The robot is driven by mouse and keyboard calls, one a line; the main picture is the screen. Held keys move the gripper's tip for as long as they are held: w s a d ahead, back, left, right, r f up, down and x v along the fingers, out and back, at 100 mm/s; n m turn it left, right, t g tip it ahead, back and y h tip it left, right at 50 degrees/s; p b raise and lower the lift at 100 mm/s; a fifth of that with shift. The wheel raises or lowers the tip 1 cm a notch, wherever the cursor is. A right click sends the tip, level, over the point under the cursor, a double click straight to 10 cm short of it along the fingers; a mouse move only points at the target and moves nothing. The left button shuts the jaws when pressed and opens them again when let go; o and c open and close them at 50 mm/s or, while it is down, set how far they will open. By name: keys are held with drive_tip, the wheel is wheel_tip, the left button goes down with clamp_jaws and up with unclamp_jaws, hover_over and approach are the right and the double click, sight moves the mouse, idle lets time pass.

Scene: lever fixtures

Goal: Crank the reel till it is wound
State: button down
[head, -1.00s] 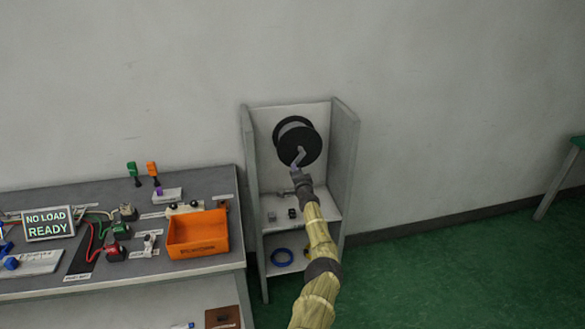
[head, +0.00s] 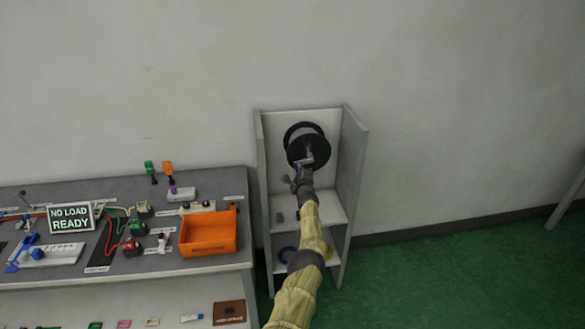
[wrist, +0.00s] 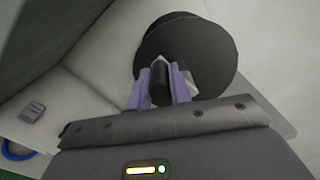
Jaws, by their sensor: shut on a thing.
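The reel (head: 307,145) is a black-flanged spool with a grey core, mounted on the back panel of a grey shelf unit. In the wrist view its dark flange (wrist: 200,50) fills the upper middle. A crank with a dark handle (wrist: 160,85) sticks out from its front. My gripper (head: 304,168) is in front of the lower part of the reel. In the wrist view its two purple fingers (wrist: 160,88) are shut on the crank handle, one on each side. My gripper hides part of the crank in the head view.
The grey shelf unit (head: 352,155) has side walls close on both sides of my arm. Small grey parts and a blue ring (wrist: 18,152) lie on its shelves. A bench to the left holds an orange bin (head: 208,234) and a "NO LOAD READY" sign (head: 70,217). Green floor is clear at right.

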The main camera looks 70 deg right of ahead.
drive_tip(key=shift+s+r+m+p, duration=0.1)
drive_tip(key=shift+r+m+p, duration=0.35)
drive_tip(key=shift+m+p, duration=0.2)
drive_tip(key=shift+f, duration=0.1)
drive_tip(key=c, duration=1.3)
unclamp_jaws()
drive_tip(key=shift+d+f, duration=0.1)
wheel_tip(320, 180, up, 10)
drive_tip(key=p, duration=1)
